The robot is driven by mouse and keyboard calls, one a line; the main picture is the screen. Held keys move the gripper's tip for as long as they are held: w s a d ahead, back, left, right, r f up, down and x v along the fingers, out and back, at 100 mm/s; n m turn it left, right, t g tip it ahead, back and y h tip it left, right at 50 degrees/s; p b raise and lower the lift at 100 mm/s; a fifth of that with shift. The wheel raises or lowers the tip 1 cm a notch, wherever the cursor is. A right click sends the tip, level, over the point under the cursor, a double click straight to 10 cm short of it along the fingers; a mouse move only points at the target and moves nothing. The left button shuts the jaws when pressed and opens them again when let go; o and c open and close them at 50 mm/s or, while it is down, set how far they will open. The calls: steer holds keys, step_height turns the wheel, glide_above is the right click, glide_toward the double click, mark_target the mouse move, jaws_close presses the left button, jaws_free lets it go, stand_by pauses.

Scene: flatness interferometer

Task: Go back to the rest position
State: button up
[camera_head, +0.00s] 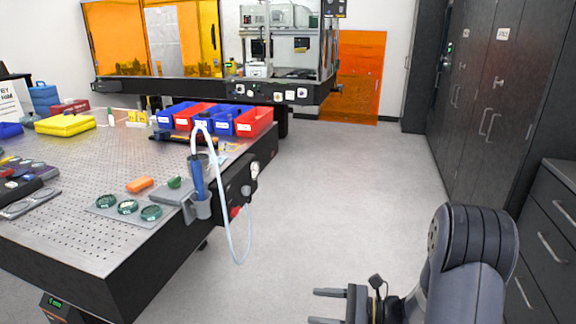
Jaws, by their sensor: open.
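My gripper (322,306) is at the bottom of the view, right of centre. Its two fingers point left, are spread apart, and hold nothing. It is over the open floor, apart from the optical table (75,262) to its left. My dark grey arm rises at the lower right beside it.
The table carries a plate with green-ringed round parts (127,207), an orange block (140,184), blue and red bins (254,121) and a yellow case (65,124). A white hose (248,225) hangs off its edge. Dark cabinets (490,90) and drawers (548,245) stand right. Mid floor is clear.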

steer(key=s+a+r+n+g+h+p, duration=0.2)
steer(key=s+r+n+g+h+p, duration=0.2)
steer(key=s+r+n, duration=0.3)
steer(key=s+r+h+p, duration=0.1)
steer(key=s, duration=0.3)
steer(key=shift+s+a+g, duration=0.2)
steer(key=shift+a+g, duration=0.1)
steer(key=shift+r, duration=0.1)
